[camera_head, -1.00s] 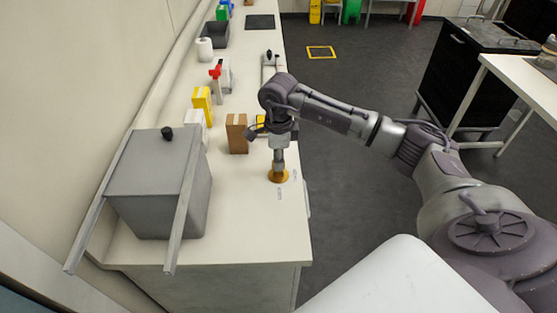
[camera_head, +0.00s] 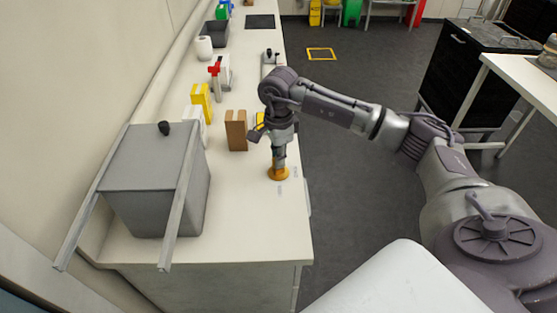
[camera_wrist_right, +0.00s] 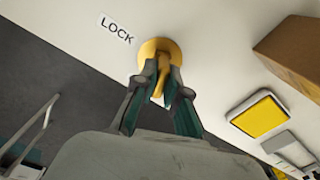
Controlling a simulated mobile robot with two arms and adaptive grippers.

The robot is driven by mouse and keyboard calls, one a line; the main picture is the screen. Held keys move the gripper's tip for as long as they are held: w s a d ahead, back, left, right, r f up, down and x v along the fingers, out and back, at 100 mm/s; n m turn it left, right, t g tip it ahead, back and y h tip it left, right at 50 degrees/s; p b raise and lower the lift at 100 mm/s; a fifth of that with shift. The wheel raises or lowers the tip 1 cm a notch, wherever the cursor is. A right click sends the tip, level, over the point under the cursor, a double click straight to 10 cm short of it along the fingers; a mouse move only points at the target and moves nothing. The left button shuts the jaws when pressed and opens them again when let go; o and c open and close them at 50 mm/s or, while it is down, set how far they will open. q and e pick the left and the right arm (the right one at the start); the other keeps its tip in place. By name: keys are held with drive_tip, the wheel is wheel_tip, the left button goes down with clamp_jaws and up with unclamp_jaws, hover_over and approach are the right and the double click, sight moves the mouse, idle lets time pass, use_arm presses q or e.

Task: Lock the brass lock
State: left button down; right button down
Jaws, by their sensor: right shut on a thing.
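The brass lock (camera_head: 278,174) stands on the bench near its right edge. In the right wrist view its round brass base (camera_wrist_right: 150,50) shows beside a printed "LOCK" label (camera_wrist_right: 117,29). My right gripper (camera_head: 279,163) points down over it. In the wrist view the fingertips (camera_wrist_right: 161,82) are closed around the upright brass handle, which is partly hidden between them. My left gripper is in neither view.
A brown block (camera_head: 236,131) stands just behind and left of the lock. A grey box with two rails (camera_head: 155,190) fills the near left of the bench. A yellow panel (camera_wrist_right: 264,115) lies near the lock. Bench space between the grey box and lock is clear.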

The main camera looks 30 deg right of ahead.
drive_tip(key=shift+s+f+n, duration=0.2)
drive_tip(key=shift+f+n, duration=0.15)
drive_tip(key=shift+n, duration=0.15)
drive_tip(key=n+b, duration=0.1)
drive_tip(key=n, duration=0.1)
drive_tip(key=shift+f+n+b, duration=0.15)
drive_tip(key=shift+n+b, duration=0.15)
drive_tip(key=shift+b, duration=0.05)
drive_tip(key=shift+n+b, duration=0.35)
drive_tip(key=shift+n, duration=0.75)
drive_tip(key=shift+n+b, duration=0.65)
drive_tip(key=shift+n, duration=0.45)
drive_tip(key=shift+n+b, duration=0.4)
drive_tip(key=shift+n, duration=0.9)
